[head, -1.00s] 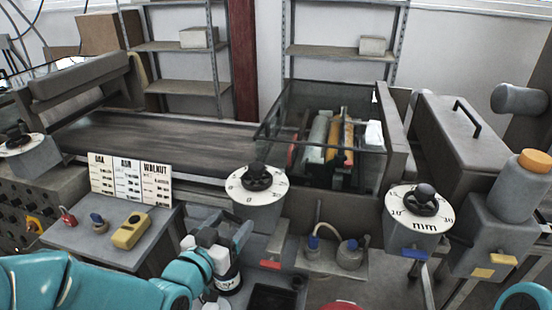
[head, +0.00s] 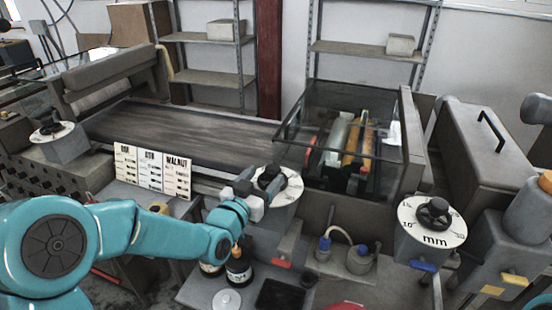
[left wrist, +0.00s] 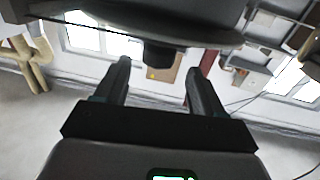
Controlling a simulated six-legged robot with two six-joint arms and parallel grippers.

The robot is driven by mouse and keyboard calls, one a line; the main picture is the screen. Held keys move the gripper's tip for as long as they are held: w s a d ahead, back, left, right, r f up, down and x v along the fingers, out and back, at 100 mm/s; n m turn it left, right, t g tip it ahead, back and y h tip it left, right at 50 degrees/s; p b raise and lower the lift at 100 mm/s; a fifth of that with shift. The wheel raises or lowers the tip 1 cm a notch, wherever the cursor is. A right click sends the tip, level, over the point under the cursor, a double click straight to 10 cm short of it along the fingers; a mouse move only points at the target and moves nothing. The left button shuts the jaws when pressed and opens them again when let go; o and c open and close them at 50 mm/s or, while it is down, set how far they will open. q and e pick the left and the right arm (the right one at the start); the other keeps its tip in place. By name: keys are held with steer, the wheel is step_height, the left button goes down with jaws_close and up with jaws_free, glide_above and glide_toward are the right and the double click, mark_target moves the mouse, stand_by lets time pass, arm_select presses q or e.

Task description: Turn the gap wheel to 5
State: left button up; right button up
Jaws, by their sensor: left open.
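Three round white dials with black knobs stand along the machine: a left one (head: 52,131), a middle one (head: 288,191) and a right one marked "mm" (head: 432,239). No dial's name is readable, so I cannot tell which is the gap wheel. My left gripper (head: 258,190) is at the near left side of the middle dial's black knob (head: 268,176) and partly covers the dial face and its numbers. In the left wrist view the fingers (left wrist: 158,78) are apart and empty, with a dark round part (left wrist: 160,54) just beyond and above them. My right gripper is out of view.
A label board (head: 152,172) stands left of the middle dial. Dark bottles (head: 238,270) stand below my left forearm. A glass-sided roller housing (head: 340,100) is behind the dials.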

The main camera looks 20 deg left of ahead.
mark_target(275, 166)
arm_select(q)
steer(key=w, duration=0.3)
steer(key=w+d+p, duration=0.1)
steer(key=w, duration=0.2)
steer(key=shift+d+p, duration=0.2)
steer(key=shift+p, duration=0.1)
steer(key=shift+w+a, duration=0.1)
steer(key=shift+w, duration=0.1)
steer(key=c, duration=1)
